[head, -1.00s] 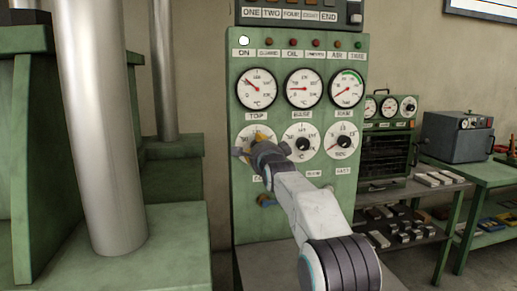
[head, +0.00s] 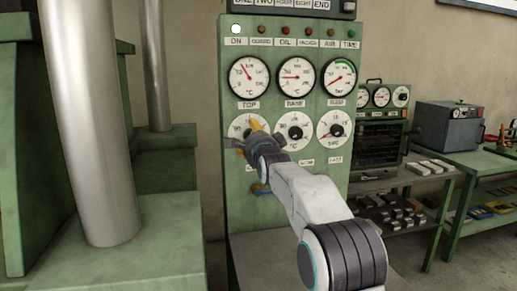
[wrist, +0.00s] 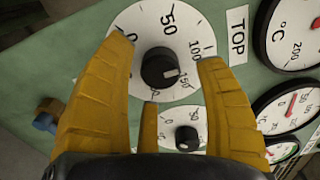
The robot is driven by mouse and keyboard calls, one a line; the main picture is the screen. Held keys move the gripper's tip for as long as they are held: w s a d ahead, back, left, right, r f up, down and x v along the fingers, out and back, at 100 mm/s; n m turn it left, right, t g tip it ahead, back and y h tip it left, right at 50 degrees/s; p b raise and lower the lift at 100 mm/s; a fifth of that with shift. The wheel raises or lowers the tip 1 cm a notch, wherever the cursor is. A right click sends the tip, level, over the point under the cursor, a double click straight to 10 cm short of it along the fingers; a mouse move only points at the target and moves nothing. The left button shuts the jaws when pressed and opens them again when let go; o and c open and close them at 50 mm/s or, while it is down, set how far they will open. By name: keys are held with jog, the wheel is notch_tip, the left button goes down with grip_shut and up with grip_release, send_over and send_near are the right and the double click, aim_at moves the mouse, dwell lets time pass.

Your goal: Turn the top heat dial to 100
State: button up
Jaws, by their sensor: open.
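The top heat dial (wrist: 147,28) is a white disc marked 0, 50, 100 and 150, with a black knob (wrist: 160,68) at its centre. The knob's white mark points right in the wrist view, near 100 to 150; its exact reading is unclear. In the head view the dial (head: 240,126) sits below the TOP gauge (head: 259,88) on the green panel, partly hidden by my gripper (head: 252,137). In the wrist view the yellow fingers of my gripper (wrist: 169,50) are open, one on either side of the knob. No contact is visible.
The base dial (head: 288,119) and a third dial (head: 327,141) sit to the right on the same panel (head: 229,180). A brass-and-blue fitting (head: 260,189) juts out below the dials. A thick metal column (head: 82,140) stands at left. A green bench (head: 480,160) is at right.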

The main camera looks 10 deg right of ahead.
jog(key=s, duration=0.9)
jog(key=shift+s, duration=0.4)
jog(key=s+f+n+g+p, duration=0.3)
jog(key=s+f+n+g, duration=0.2)
jog(key=s, duration=0.9)
jog(key=s+f+n+g+p, duration=0.3)
jog(key=s+f+n, duration=0.3)
jog(key=s, duration=0.8)
jog(key=s+f+n+g+p, duration=0.3)
jog(key=s+f+n+g, duration=0.3)
jog(key=s, duration=0.8)
jog(key=shift+f+n+g+p, duration=0.2)
jog(key=shift+n+g+p, duration=0.15)
jog(key=shift+n, duration=0.45)
jog(key=shift+d+f, duration=0.1)
